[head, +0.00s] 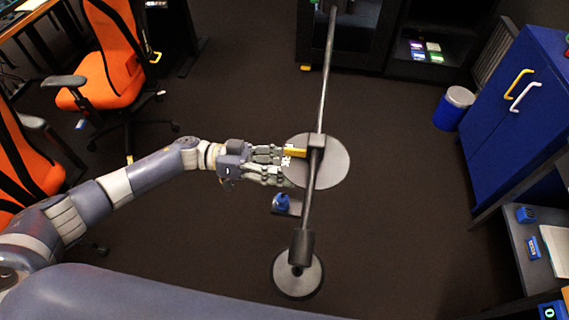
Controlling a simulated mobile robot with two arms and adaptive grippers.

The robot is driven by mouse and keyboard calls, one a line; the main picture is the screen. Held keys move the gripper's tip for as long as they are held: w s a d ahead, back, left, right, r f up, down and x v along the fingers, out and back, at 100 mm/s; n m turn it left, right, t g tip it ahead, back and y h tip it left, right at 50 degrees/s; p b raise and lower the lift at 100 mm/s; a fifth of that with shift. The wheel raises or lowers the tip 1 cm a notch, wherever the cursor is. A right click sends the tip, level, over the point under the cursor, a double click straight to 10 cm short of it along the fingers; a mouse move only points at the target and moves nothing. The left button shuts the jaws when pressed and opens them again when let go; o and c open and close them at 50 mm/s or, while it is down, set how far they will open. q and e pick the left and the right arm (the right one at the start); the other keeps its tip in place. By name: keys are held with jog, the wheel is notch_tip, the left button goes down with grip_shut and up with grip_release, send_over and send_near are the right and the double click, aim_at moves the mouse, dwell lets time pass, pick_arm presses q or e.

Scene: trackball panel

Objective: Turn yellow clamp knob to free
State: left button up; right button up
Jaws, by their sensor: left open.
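The yellow clamp knob (294,152) is a small yellow bar on the left side of the clamp block (316,142), on a long grey pole. My left gripper (286,166) reaches in from the left, its open fingers close around the knob's left end. I cannot tell whether the fingers touch it. A white patterned piece shows at the fingertips. A grey disc (335,165) lies behind the clamp. My right gripper is not in view.
The pole (328,70) runs from the top down to a round base (298,273). A blue trackball device (282,202) sits just below my gripper. Orange chairs (108,70) stand left, a blue cabinet (515,110) and bin (453,108) right. Dark floor is open between.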

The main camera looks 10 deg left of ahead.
pick_arm(q)
jog(key=c, duration=1.1)
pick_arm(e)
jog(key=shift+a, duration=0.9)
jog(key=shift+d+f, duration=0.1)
pick_arm(q)
jog(key=m+b, duration=0.3)
jog(key=m, duration=0.2)
jog(key=shift+w+m, duration=0.1)
jog(key=shift+m, duration=0.3)
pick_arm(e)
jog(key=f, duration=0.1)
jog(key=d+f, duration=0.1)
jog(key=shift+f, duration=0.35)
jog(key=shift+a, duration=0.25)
